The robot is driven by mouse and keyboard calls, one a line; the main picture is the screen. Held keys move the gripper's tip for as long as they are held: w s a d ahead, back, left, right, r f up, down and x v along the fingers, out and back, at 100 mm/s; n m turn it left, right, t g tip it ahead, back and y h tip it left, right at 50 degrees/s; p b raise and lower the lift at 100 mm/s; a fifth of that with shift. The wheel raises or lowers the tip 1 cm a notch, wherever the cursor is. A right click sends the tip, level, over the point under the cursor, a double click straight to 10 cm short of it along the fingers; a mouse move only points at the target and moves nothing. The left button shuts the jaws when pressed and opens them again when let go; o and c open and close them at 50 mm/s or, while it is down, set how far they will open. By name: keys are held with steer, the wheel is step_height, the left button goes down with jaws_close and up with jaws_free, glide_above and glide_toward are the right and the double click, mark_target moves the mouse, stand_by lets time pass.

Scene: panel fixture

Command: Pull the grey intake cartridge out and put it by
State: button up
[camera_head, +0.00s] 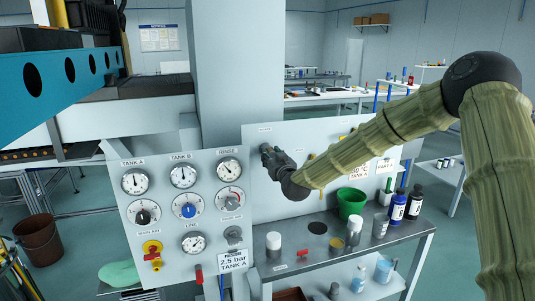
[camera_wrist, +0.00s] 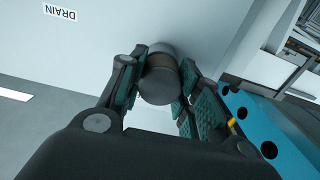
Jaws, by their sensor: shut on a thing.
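The grey intake cartridge (camera_wrist: 161,86) is a short dark grey cylinder with a brownish band on its side. In the wrist view it stands out from the pale panel, between the green-padded fingers. My gripper (camera_wrist: 164,64) is shut on it. In the head view my gripper (camera_head: 270,157) is at the upper left of the white panel (camera_head: 290,189), and the cartridge is mostly hidden behind the fingers. I cannot tell how much of the cartridge sits in the panel. The steel bench (camera_head: 300,264) is below the panel.
A gauge panel (camera_head: 208,168) stands to the left. The bench holds a white-topped jar (camera_head: 273,243), a green bucket (camera_head: 351,202), several bottles and a dark round hole (camera_head: 317,228). A blue beam (camera_wrist: 262,125) is at the right in the wrist view.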

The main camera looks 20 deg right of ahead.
mark_target(272, 156)
steer(key=shift+c, duration=1.3)
steer(key=shift+s+d, duration=0.1)
steer(key=shift+s, duration=0.2)
steer(key=shift+s, duration=2.35)
steer(key=shift+s+d, duration=0.15)
steer(key=shift+s, duration=2.3)
